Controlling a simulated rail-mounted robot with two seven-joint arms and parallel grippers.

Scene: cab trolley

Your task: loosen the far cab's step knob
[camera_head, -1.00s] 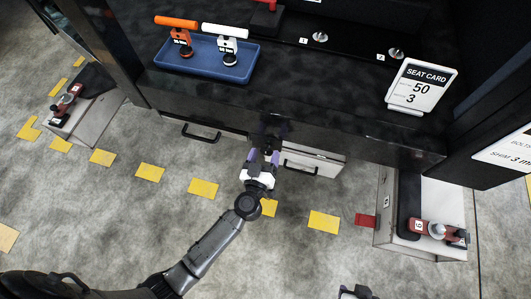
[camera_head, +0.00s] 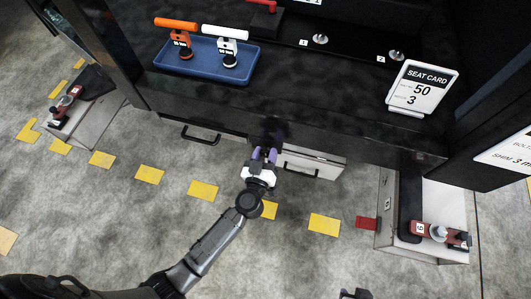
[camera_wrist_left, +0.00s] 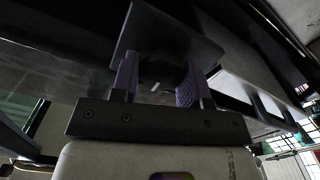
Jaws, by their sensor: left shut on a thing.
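My left gripper (camera_head: 264,155) reaches up to the dark front edge of the cab bench, left of the white drawer front. In the left wrist view its purple fingers (camera_wrist_left: 158,80) are shut on a round dark knob (camera_wrist_left: 163,70) with a small white mark. The knob sits under a flat dark plate (camera_wrist_left: 165,33). In the head view the knob is hidden in shadow and behind the fingers. Only a small grey tip, probably of my right gripper (camera_head: 355,293), shows at the bottom edge; its jaws cannot be made out.
A blue tray (camera_head: 168,72) on the bench holds an orange-handled tool (camera_head: 180,38) and a white-handled tool (camera_head: 227,45). A seat card (camera_head: 421,87) reads 50 and 3. Cabinets with red clamps stand at left (camera_head: 90,125) and right (camera_head: 455,195).

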